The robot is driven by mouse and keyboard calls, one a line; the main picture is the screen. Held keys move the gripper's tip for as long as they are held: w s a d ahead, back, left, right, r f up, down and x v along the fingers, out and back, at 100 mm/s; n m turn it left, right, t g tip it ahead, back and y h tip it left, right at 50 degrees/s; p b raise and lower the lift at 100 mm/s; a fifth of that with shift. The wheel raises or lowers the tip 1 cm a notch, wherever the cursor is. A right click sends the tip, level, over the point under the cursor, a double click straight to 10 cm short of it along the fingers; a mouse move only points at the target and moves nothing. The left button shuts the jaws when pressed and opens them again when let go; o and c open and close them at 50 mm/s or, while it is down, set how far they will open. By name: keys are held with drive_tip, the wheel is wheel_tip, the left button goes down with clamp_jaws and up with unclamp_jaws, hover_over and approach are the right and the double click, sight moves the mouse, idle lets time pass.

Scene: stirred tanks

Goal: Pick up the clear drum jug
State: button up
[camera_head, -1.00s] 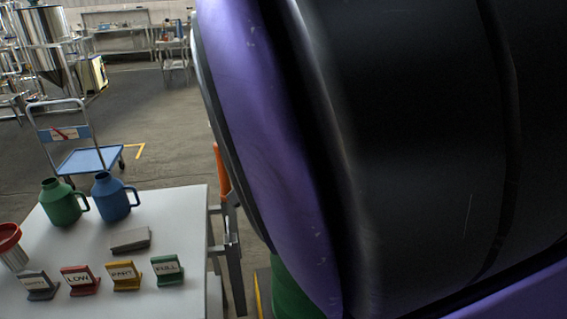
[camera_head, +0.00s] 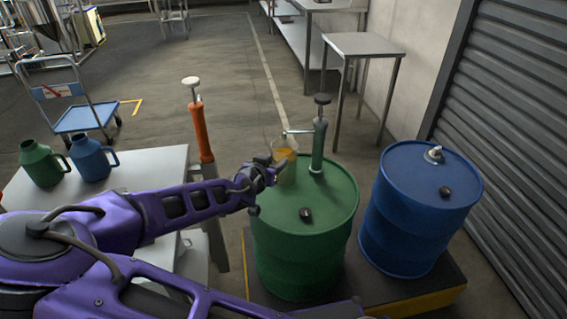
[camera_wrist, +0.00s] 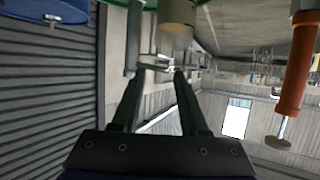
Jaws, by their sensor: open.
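The clear jug (camera_head: 285,153) with amber liquid stands on the green drum (camera_head: 303,240), beside the green hand pump (camera_head: 318,148) and below its spout. My gripper (camera_head: 272,168) is at the jug's left in the head view and partly covers it. In the wrist view, which looks upside down, the jug (camera_wrist: 177,22) is at the top. My two fingers (camera_wrist: 160,73) are open there with a gap between them. The jug appears beyond the fingers, not clamped. I cannot tell if a finger touches it.
A blue drum (camera_head: 415,215) stands right of the green one. An orange pump (camera_head: 200,130) rises left of my gripper. A white table (camera_head: 130,170) holds a green jug (camera_head: 42,163) and a blue jug (camera_head: 92,158). A dark cap (camera_head: 305,214) lies on the green drum.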

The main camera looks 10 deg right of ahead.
approach(296, 146)
drive_tip(key=w+f, duration=0.1)
drive_tip(key=w, duration=0.2)
drive_tip(key=shift+w+d+f+b, duration=0.25)
drive_tip(key=shift+w+d+f, duration=0.35)
drive_tip(key=shift+w+d, duration=0.35)
drive_tip(key=shift+w+d+f+b, duration=0.2)
drive_tip(key=shift+w+d+f, duration=0.4)
drive_tip(key=shift+w+d, duration=0.3)
drive_tip(key=shift+c, duration=0.3)
clamp_jaws()
drive_tip(key=shift+r, duration=0.1)
